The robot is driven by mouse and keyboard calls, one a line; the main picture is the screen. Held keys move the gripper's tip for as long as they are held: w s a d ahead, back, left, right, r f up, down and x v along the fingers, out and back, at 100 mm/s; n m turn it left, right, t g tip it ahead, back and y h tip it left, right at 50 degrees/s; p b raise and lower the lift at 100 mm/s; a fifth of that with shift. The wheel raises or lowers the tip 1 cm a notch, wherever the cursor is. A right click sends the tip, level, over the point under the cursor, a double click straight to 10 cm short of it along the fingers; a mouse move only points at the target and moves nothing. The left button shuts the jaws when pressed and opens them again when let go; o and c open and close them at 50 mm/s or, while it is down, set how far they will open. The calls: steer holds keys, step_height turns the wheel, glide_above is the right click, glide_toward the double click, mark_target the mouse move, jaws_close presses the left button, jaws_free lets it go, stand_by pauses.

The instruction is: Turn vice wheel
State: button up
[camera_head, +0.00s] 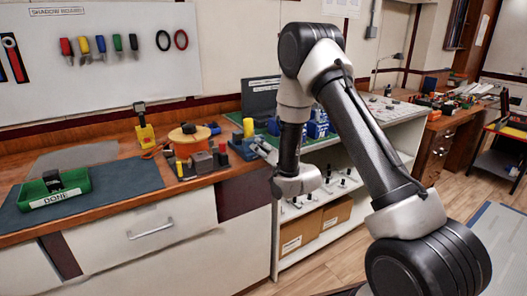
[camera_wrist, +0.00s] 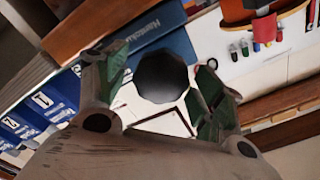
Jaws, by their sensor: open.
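In the wrist view a dark, many-sided round thing (camera_wrist: 161,77), which looks like the vice wheel seen face on, lies between the two fingers of my gripper (camera_wrist: 158,90). The fingers are spread apart, with a gap showing on the right; contact on the left is unclear. I cannot make out the wheel in the head view.
An orange spool (camera_head: 189,134) and a yellow-and-black tool (camera_head: 144,128) stand on the bench (camera_head: 110,222). A green "DONE" tray (camera_head: 55,200) sits on a dark mat at left. Blue bins (camera_head: 317,124) stand on the shelf unit behind my arm; they also show in the wrist view (camera_wrist: 52,102).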

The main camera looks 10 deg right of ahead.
steer(key=v, duration=0.7)
